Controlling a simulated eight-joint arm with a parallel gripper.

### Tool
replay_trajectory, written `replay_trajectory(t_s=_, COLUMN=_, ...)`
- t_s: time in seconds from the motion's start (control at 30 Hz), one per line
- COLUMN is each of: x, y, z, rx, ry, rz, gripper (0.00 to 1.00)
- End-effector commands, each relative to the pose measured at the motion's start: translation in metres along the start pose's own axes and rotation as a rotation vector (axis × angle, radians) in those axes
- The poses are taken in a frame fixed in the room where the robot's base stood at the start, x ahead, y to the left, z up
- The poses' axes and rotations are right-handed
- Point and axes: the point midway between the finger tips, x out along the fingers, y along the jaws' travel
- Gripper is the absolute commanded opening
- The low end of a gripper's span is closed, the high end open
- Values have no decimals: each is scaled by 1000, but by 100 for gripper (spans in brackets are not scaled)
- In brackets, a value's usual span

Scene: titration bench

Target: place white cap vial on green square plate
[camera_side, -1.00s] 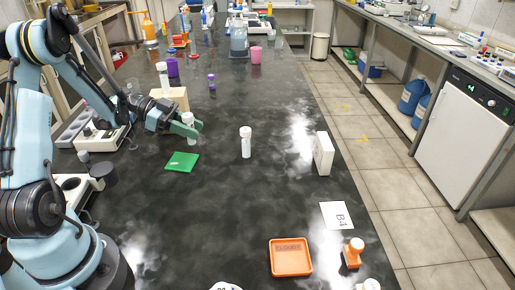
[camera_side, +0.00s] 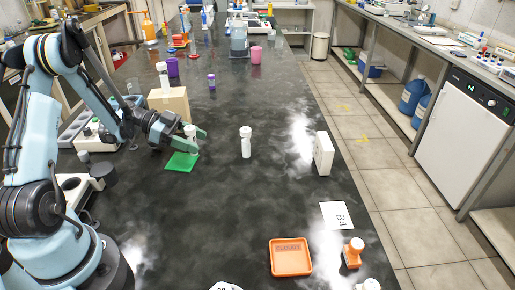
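A white-capped vial (camera_side: 191,131) stands upright between the green fingers of my gripper (camera_side: 193,140), which is shut on it. The fingers hide part of its body. The green square plate (camera_side: 180,164) lies flat on the dark bench, just below and slightly left of the vial in the picture. The vial's lower end is at the plate's far right part; I cannot tell whether it touches the plate.
Another white-capped vial (camera_side: 246,142) stands alone to the right. A cardboard box (camera_side: 170,104) with a white-capped container (camera_side: 163,74) stands behind my gripper. A white box (camera_side: 323,154), an orange tray (camera_side: 290,257) and a B4 card (camera_side: 337,215) are on the right. The bench's middle front is clear.

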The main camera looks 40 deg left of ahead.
Motion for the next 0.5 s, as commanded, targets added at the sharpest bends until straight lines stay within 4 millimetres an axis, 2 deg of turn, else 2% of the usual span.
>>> replay_trajectory(t_s=0.3, x=-2, y=0, z=-4, rx=0, ry=0, rz=0, gripper=57)
replay_trajectory(t_s=0.5, x=-35, y=0, z=-3, rx=-3, ry=0, rz=-5, gripper=57)
